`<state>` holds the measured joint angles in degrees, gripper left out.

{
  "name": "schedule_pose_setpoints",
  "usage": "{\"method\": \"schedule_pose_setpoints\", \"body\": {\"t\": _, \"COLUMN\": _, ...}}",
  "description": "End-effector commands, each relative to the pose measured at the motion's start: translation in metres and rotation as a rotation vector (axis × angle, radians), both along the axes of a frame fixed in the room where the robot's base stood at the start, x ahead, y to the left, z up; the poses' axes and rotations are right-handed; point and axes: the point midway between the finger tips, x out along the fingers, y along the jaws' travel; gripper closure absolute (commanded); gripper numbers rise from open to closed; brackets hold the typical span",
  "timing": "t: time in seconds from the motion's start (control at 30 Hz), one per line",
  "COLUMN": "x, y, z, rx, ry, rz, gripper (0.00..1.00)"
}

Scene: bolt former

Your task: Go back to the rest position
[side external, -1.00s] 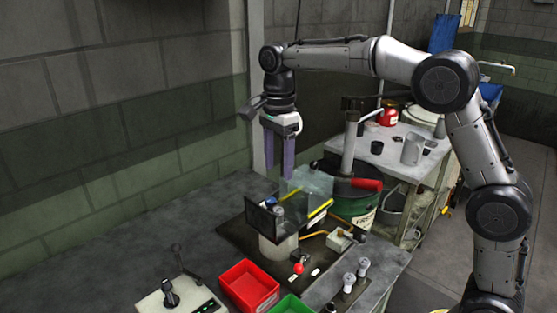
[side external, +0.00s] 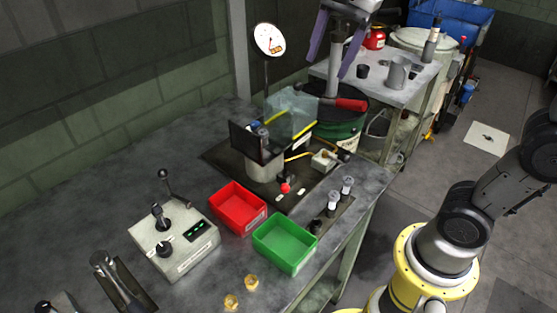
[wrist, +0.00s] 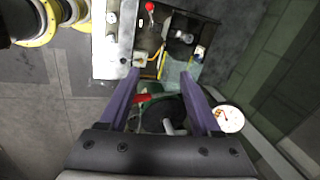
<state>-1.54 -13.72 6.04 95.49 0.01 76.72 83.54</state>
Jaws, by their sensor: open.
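My gripper (side external: 328,67) is at the top of the side external view, with its two purple fingers spread and nothing between them. The rest of the hand is cut off by the top edge. In the wrist view my gripper (wrist: 161,74) is also open and empty, its fingers pointing toward the bolt former (wrist: 178,42). The bolt former (side external: 265,168), with its clear guard (side external: 292,112), stands on a dark plate on the bench, below and left of my gripper. No rest position is marked in view.
A red tray (side external: 238,208), a green tray (side external: 285,243) and a control box (side external: 174,243) stand on the front bench. A round dial (side external: 269,40) stands on a post behind the former. A dark green bin (side external: 335,130) and a back bench (side external: 415,75) stand at the right.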

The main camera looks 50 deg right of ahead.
Motion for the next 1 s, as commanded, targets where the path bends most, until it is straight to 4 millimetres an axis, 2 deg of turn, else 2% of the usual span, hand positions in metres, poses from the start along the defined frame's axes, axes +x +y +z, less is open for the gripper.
{"method": "schedule_pose_setpoints", "body": {"t": 0.03, "x": -0.024, "y": -0.002, "z": -0.002, "rx": -0.022, "ry": -0.033, "rz": 0.075, "gripper": 0.35}}
{"method": "schedule_pose_setpoints", "body": {"t": 0.2, "x": -0.086, "y": -0.006, "z": -0.029, "rx": -0.137, "ry": -0.122, "rz": 0.389, "gripper": 0.35}}
{"method": "schedule_pose_setpoints", "body": {"t": 0.3, "x": -0.115, "y": -0.008, "z": -0.055, "rx": -0.227, "ry": -0.163, "rz": 0.6, "gripper": 0.35}}
{"method": "schedule_pose_setpoints", "body": {"t": 0.4, "x": -0.136, "y": -0.008, "z": -0.083, "rx": -0.321, "ry": -0.185, "rz": 0.814, "gripper": 0.35}}
{"method": "schedule_pose_setpoints", "body": {"t": 0.5, "x": -0.148, "y": -0.008, "z": -0.108, "rx": -0.4, "ry": -0.187, "rz": 1.01, "gripper": 0.35}}
{"method": "schedule_pose_setpoints", "body": {"t": 0.6, "x": -0.149, "y": -0.008, "z": -0.124, "rx": -0.457, "ry": -0.175, "rz": 1.168, "gripper": 0.35}}
{"method": "schedule_pose_setpoints", "body": {"t": 0.8, "x": -0.144, "y": -0.008, "z": -0.122, "rx": -0.536, "ry": -0.19, "rz": 1.319, "gripper": 0.35}}
{"method": "schedule_pose_setpoints", "body": {"t": 1.0, "x": -0.144, "y": -0.008, "z": -0.122, "rx": -0.541, "ry": -0.188, "rz": 1.333, "gripper": 0.35}}
